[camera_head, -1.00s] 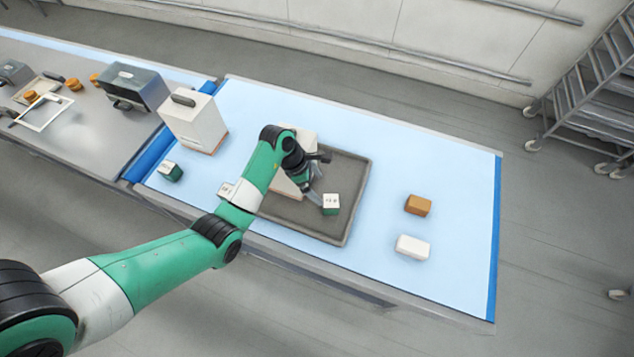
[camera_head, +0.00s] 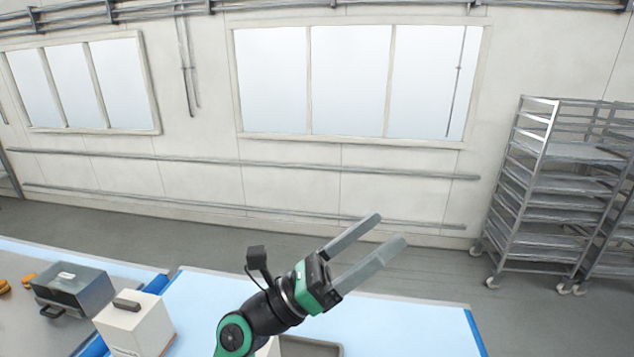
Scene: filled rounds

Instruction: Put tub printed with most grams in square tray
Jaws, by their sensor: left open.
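My left gripper (camera_head: 372,247) is raised above the far part of the light blue table, with its two long grey fingers apart and nothing between them. The square tray (camera_head: 312,347) shows only as a dark rim at the bottom edge, partly behind my left arm. The tubs are out of view below the picture, so their printed grams cannot be read. My right gripper is not in view.
A white box-shaped machine with a dark handle (camera_head: 135,326) stands at the table's left. A dark grey metal box (camera_head: 72,290) is further left, near round brown items (camera_head: 28,280). Wheeled racks (camera_head: 560,190) stand beyond, at right. The table's right part (camera_head: 420,325) is clear where visible.

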